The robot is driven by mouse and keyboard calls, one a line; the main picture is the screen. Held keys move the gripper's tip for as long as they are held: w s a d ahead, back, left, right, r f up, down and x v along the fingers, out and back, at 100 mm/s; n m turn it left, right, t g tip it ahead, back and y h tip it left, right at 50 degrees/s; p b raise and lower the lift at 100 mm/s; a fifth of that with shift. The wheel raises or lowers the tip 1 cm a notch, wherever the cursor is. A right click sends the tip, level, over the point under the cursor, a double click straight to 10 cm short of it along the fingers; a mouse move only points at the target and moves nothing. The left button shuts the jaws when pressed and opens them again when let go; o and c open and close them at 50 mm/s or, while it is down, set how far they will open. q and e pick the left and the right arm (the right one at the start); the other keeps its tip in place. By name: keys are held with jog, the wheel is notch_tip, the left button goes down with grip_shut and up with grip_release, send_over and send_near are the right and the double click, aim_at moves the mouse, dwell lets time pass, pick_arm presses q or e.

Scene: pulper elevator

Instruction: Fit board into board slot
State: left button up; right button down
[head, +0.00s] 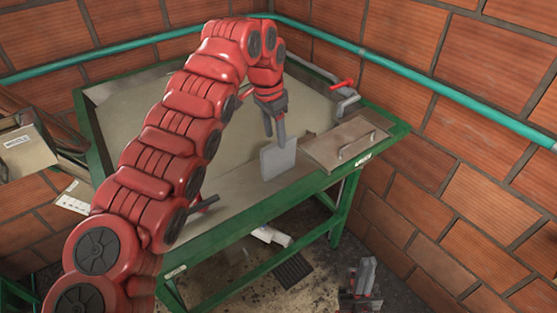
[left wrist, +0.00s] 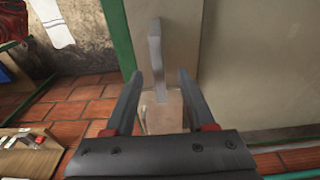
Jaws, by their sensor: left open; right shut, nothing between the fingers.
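A flat grey board (head: 278,160) stands upright at the front ledge of the green-framed tank in the head view. My left gripper (head: 274,124) is directly above it, pointing down, fingers apart. In the left wrist view, a narrow grey piece (left wrist: 156,48), seemingly the board nearly edge-on, lies in line with the gap between the open fingers (left wrist: 160,80). I cannot tell whether they touch it. The board slot cannot be made out, nor whether the board's lower edge sits in it. My right gripper (head: 364,274) is shut and empty, low at the bottom right.
The tank's green frame (head: 262,213) runs along its front. A flat lid with a handle (head: 345,145) lies right of the board. A red-handled valve (head: 342,86) is behind it. Brick walls and a teal pipe (head: 440,90) close off the back and right.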

aim_at(279, 159)
pick_arm(q)
jog(key=f+p, duration=0.1)
jog(key=f, duration=0.1)
jog(key=d+f+p, duration=0.1)
jog(key=f+p, duration=0.1)
jog(key=shift+w+f, duration=0.15)
jog(key=shift+w, duration=0.05)
jog(key=shift+f, duration=0.2)
grip_shut()
